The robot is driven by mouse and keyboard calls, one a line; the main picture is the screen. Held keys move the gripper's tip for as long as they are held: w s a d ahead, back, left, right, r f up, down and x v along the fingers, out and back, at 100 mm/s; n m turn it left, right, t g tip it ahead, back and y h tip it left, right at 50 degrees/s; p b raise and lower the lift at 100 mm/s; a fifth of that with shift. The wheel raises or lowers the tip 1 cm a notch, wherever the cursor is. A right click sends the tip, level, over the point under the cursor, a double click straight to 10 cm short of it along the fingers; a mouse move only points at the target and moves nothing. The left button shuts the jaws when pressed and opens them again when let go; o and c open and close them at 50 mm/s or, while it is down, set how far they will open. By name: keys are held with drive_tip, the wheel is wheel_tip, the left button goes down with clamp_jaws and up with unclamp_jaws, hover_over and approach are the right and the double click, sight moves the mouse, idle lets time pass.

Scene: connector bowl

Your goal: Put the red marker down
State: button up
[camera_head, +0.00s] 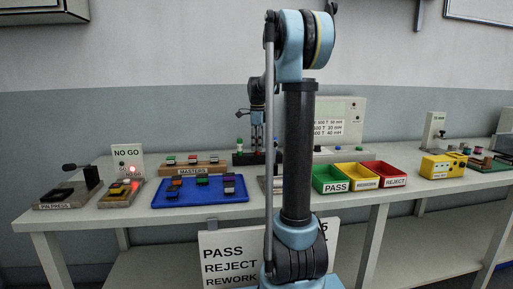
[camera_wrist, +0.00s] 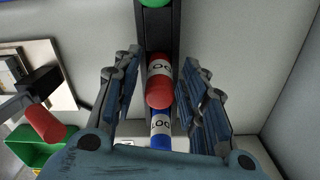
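In the wrist view the red marker (camera_wrist: 159,84), with a white lettered band, sits between my two blue-padded fingers, in line with a black holder. My gripper (camera_wrist: 157,90) is open, with a narrow gap showing between the pads and the marker. A blue marker (camera_wrist: 160,128) with a similar band is beside it, and a green end (camera_wrist: 154,2) shows at the top edge. In the head view my gripper (camera_head: 257,146) is lowered at the black holder (camera_head: 245,158); the red marker cannot be made out there.
In the wrist view a red-ended lever (camera_wrist: 44,122) and a green tray (camera_wrist: 35,148) are at left. In the head view, green, yellow and red bins (camera_head: 383,170) stand right of the holder, and a blue tray (camera_head: 200,203) of connectors lies left. My arm hides the table's middle.

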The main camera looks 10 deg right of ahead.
wheel_tip(320, 180, up, 12)
drive_tip(key=shift+f, duration=0.15)
idle(0.3)
